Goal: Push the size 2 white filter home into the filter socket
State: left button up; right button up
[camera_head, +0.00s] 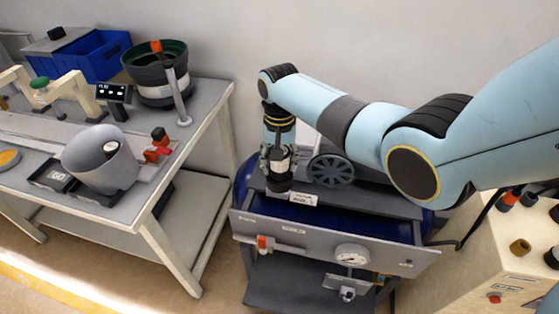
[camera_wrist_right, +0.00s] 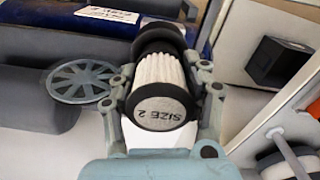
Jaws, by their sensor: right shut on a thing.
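The size 2 white filter (camera_wrist_right: 158,85) is a pleated white cylinder with dark end caps, its near cap marked "SIZE 2". My right gripper (camera_wrist_right: 168,100) is shut around it, one finger on each side. In the head view the right gripper (camera_head: 278,158) points down over the machine, with a little of the white filter (camera_head: 281,158) showing between the fingers. A dark round filter socket (camera_wrist_right: 160,36) lies at the filter's far end, and shows below the gripper in the head view (camera_head: 279,183). The filter is in line with it; how deep it sits is hidden. My left gripper is out of view.
A grey spoked wheel (camera_head: 332,171) stands close right of the gripper. A white label (camera_head: 303,198) is on the machine's top edge. A bench with a bowl feeder (camera_head: 160,75) stands left, and a beige cabinet (camera_head: 470,265) right.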

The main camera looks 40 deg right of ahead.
aim_at(280, 175)
jog(key=shift+f+b, duration=0.65)
jog(key=shift+f, duration=0.4)
jog(key=shift+s+a+f, duration=0.1)
jog(key=shift+s+f, duration=0.15)
jog(key=shift+f, duration=0.05)
dwell(0.3)
jog(key=shift+s+f+b, duration=0.25)
jog(key=shift+b, duration=0.15)
jog(key=shift+a+f, duration=0.1)
jog(key=shift+o, duration=0.6)
jog(key=shift+a+f, duration=0.1)
jog(key=shift+c, duration=0.5)
jog(key=o, duration=1)
jog(key=shift+c, duration=0.2)
jog(key=o, duration=0.7)
jog(key=shift+w+f, duration=0.25)
jog(key=shift+w, duration=0.15)
jog(key=shift+c, duration=0.2)
jog(key=shift+r, duration=0.15)
